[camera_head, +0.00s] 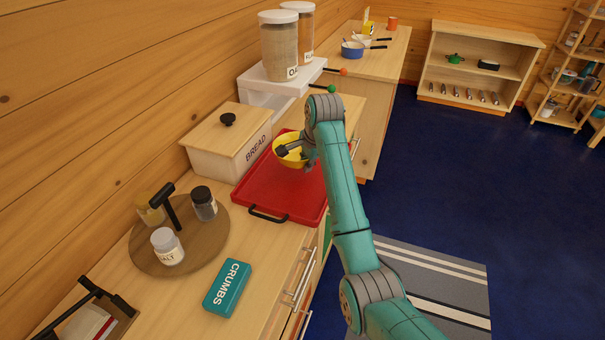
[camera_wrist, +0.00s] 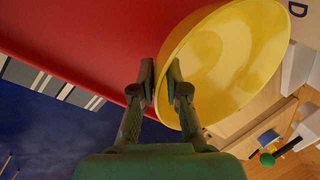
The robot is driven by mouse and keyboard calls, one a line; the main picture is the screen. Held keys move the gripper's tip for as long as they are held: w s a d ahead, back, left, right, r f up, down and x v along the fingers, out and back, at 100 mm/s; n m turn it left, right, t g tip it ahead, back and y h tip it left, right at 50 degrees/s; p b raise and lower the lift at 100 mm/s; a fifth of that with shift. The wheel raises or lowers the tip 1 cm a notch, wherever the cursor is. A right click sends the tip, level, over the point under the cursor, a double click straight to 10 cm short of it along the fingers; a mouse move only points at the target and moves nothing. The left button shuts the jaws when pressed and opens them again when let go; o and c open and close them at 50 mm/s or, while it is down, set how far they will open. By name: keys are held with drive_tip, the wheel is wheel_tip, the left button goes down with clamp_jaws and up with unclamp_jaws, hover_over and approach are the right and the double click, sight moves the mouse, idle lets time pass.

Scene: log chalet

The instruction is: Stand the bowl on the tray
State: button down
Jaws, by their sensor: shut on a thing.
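The yellow bowl (camera_head: 290,152) is over the far part of the red tray (camera_head: 275,196) on the wooden counter. My gripper (camera_head: 309,158) is at the bowl's right side in the head view. In the wrist view the bowl (camera_wrist: 225,60) fills the upper middle, with the red tray (camera_wrist: 80,40) behind it. There my gripper (camera_wrist: 160,90) has its two fingers closed at the bowl's near wall, pinching it. The bowl looks roughly upright in the head view. I cannot tell whether its base touches the tray.
A bread box (camera_head: 228,148) stands close to the tray's left side. A round board (camera_head: 180,235) with shakers and a teal crumbs box (camera_head: 228,288) are in front. The tray's near half is clear.

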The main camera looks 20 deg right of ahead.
drive_tip(key=shift+f, duration=1.95)
drive_tip(key=c, duration=1.2)
unclamp_jaws()
drive_tip(key=shift+f, duration=0.1)
drive_tip(key=v, duration=0.7)
drive_tip(key=shift+s+r, duration=0.15)
drive_tip(key=shift+r, duration=0.2)
drive_tip(key=shift+a, duration=0.1)
